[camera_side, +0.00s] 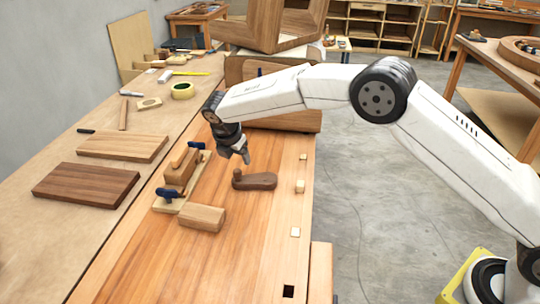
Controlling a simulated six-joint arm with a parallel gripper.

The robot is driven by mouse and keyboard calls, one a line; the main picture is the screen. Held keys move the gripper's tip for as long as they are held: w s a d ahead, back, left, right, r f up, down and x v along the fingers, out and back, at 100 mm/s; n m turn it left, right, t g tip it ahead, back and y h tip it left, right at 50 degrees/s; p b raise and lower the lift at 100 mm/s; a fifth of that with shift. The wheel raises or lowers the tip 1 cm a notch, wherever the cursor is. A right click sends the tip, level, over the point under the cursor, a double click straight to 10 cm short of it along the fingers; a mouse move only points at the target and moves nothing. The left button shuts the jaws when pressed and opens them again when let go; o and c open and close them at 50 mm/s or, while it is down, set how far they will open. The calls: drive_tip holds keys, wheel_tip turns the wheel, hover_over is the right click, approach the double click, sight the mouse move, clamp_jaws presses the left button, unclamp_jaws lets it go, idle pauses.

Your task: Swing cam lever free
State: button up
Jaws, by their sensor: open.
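A dark brown wooden piece with a rounded body and a small raised knob at its left end, which looks like the cam lever (258,181), lies on the bench top (262,235). My gripper (237,156) points down just above and slightly left of its knob end. The jaws are open and empty, and I see a gap between them and the lever. Left of the lever, a wooden form (180,167) sits on a pale base board with blue clamps (167,194) at its ends. A loose wooden block (203,217) lies in front of the lever, apart from it.
Two flat boards, one lighter (123,146) and one darker (86,184), lie at left. Small pale pegs (299,187) stand near the bench's right edge. A large wooden frame (268,24) rises behind. The bench front is clear.

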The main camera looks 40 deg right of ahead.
sight(237, 170)
drive_tip(key=shift+w+a+f+n+h, duration=0.3)
drive_tip(key=shift+w+a+n, duration=0.3)
drive_tip(key=shift+n, duration=0.2)
drive_tip(key=shift+x, duration=3.85)
clamp_jaws()
